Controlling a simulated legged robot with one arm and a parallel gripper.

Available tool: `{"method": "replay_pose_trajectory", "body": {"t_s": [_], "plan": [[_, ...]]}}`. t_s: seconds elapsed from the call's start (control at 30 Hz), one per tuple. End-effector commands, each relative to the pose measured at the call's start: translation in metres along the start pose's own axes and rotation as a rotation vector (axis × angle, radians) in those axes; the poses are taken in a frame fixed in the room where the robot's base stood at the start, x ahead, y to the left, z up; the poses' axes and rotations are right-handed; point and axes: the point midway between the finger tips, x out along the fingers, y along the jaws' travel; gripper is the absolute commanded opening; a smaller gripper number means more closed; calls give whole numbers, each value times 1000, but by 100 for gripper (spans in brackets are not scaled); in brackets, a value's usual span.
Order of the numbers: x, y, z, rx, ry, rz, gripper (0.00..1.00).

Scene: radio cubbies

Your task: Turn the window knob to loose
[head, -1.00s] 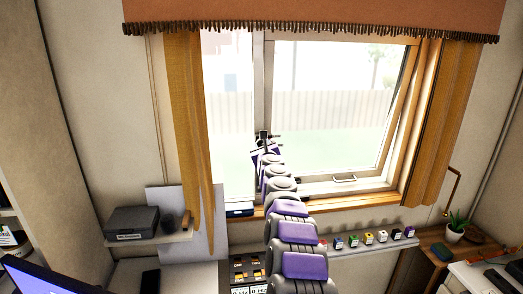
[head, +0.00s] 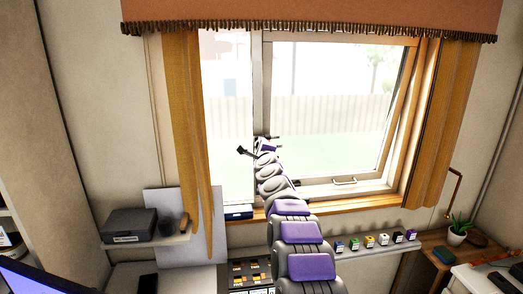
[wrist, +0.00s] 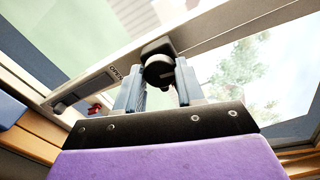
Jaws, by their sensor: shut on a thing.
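The window knob (wrist: 158,70) is black and round, on the light window frame in the wrist view. The two fingers of my gripper (wrist: 160,84) stand on either side of it, shut on it. In the head view, my gripper (head: 258,147) is at the window's centre post, tilted. The knob cannot be made out clearly there. A small label reading "OPEN" (wrist: 115,72) is on the frame left of the knob. The window (head: 335,110) has a broad right pane in a pale frame. The knob's exact turn is hard to read.
A metal handle (head: 345,181) is on the lower window frame. Curtains (head: 188,140) hang at both sides. A shelf below bears several small coloured boxes (head: 369,240). A dark grey case (head: 129,224) sits on a small left shelf. A potted plant (head: 459,226) stands at right.

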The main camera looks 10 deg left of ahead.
Motion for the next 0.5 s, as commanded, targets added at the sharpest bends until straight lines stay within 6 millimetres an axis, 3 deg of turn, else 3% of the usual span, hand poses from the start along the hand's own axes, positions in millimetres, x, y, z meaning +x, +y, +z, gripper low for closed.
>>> {"method": "replay_pose_trajectory", "body": {"t_s": [0.5], "plan": [[0, 3, 4, -285, -6, 3, 7]]}}
